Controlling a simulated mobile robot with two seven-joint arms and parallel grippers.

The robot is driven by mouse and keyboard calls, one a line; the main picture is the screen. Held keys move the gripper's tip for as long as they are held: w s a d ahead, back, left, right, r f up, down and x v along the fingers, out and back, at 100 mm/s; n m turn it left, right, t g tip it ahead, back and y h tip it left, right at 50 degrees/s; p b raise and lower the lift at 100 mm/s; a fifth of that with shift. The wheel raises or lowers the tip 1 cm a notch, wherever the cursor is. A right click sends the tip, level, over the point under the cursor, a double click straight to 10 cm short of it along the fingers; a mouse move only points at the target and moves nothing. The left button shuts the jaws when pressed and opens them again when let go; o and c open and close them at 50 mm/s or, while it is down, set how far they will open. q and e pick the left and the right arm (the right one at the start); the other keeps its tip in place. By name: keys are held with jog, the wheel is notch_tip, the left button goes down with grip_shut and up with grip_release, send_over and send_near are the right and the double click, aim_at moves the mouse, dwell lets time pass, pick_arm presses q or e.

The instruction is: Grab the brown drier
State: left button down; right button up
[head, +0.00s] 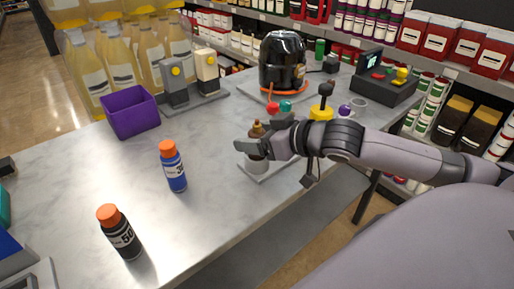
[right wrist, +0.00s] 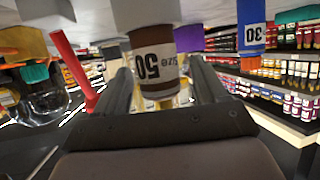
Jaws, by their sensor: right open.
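The brown drier (head: 257,131) is a small bottle with a brown top, standing on a pale plate (head: 262,177) near the table's right edge. In the head view its middle is hidden by my right gripper (head: 250,149). The fingers are open, one on each side of the bottle. I cannot tell whether they touch it. My left gripper is not in view.
A blue bottle (head: 173,170) and a black bottle (head: 121,236), both orange-capped, stand on the table (head: 200,228). A purple bin (head: 131,113) is at the back left. A black air fryer-like machine (head: 282,62) and a yellow-based joystick (head: 322,110) stand beyond my gripper.

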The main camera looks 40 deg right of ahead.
jog(key=c, duration=1.2)
jog(key=shift+r, duration=0.1)
